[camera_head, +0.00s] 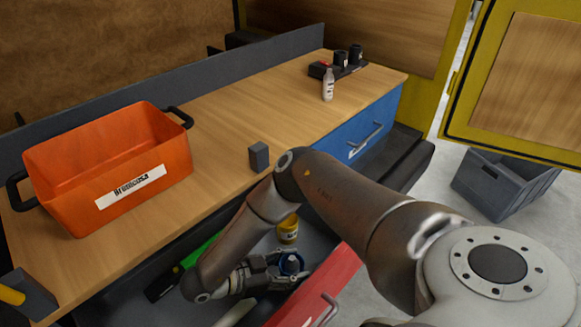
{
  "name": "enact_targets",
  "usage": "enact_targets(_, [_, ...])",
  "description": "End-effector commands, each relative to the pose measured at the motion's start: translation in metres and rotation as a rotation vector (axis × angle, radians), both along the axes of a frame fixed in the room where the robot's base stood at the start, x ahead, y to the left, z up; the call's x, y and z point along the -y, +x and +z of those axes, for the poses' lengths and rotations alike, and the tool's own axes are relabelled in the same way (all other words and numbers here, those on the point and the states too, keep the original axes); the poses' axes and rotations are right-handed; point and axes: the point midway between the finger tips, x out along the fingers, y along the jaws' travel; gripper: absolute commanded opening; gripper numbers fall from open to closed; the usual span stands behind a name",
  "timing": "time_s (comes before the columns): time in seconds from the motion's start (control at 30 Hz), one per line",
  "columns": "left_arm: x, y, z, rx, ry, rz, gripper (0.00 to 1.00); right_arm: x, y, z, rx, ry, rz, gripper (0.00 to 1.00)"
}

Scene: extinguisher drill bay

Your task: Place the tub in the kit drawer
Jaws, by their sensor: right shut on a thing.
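My right arm reaches over the bench front and down to the open red-fronted kit drawer (318,290). My right gripper (286,272) is low in or just over the drawer and shut on a small round blue-and-white tub (291,264). The fingers cover part of the tub, so I cannot tell whether it touches the drawer floor. A yellow tub with a white label (288,229) stands in the drawer just behind it. My left gripper is not in view.
A green and black tool (200,252) lies left in the drawer, partly behind my arm. On the bench are an orange bin (110,165), a grey block (259,156) and a white bottle (328,85). The blue drawer (365,128) is shut. A grey crate (500,182) stands on the floor.

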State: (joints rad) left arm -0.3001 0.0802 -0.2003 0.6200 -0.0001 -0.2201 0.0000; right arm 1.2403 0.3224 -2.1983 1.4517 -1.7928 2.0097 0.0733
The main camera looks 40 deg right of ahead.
Motion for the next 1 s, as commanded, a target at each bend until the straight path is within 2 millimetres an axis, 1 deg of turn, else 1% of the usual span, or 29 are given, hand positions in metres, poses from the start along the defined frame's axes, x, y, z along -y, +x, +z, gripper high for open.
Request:
enact_targets(0.07, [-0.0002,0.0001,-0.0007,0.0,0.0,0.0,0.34,0.0002,0.0002,-0.0036,0.0,-0.002,-0.001,0.21])
enact_targets(0.3, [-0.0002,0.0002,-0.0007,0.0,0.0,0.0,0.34,0.0002,0.0005,-0.0038,0.0,-0.002,0.0,0.21])
enact_targets(0.43, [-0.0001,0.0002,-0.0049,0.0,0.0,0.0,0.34,0.0002,0.0004,-0.0085,0.0,-0.002,0.0,0.21])
enact_targets(0.47, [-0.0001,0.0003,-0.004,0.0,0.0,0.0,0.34,0.0001,0.0003,-0.0079,0.0,0.0,0.0,0.52])
enact_targets(0.6, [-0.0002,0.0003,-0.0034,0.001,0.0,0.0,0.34,0.0001,0.0002,-0.0074,0.0,0.0,0.0,0.7])
enact_targets(1.0, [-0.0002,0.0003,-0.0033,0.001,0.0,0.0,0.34,0.0002,0.0002,-0.0071,0.0,0.0,0.0,0.71])
